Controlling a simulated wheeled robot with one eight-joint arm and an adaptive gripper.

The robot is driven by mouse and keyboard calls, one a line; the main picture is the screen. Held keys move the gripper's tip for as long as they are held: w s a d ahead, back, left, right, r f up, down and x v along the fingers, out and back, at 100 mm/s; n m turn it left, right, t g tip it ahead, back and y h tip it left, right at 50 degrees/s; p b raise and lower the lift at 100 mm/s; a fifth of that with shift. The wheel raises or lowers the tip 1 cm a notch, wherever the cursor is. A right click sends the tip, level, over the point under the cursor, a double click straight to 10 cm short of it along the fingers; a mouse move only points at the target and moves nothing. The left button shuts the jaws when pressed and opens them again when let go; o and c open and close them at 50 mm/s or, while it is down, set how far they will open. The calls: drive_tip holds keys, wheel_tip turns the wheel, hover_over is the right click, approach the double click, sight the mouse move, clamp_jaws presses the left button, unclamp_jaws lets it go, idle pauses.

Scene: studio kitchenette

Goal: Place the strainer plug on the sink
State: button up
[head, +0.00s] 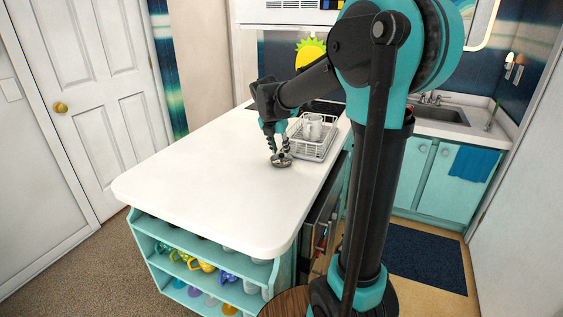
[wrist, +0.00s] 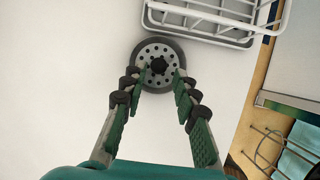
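The strainer plug (head: 281,161) is a round metal disc lying on the white island counter. My gripper (head: 276,150) points down right over the plug. The sink (head: 441,115) is a grey basin in the white counter at the back right, partly hidden by my arm.
A white dish rack (head: 314,140) holding a light mug stands close beside the plug; its wire edge also shows in the wrist view (wrist: 200,20). The island's front top (head: 200,190) is clear. A faucet (head: 430,98) stands behind the sink. A blue towel (head: 472,163) hangs below it.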

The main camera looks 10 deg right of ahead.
sight(281, 155)
drive_tip(key=x, duration=0.4)
drive_tip(key=shift+a, duration=0.1)
drive_tip(key=shift+c, duration=0.4)
clamp_jaws()
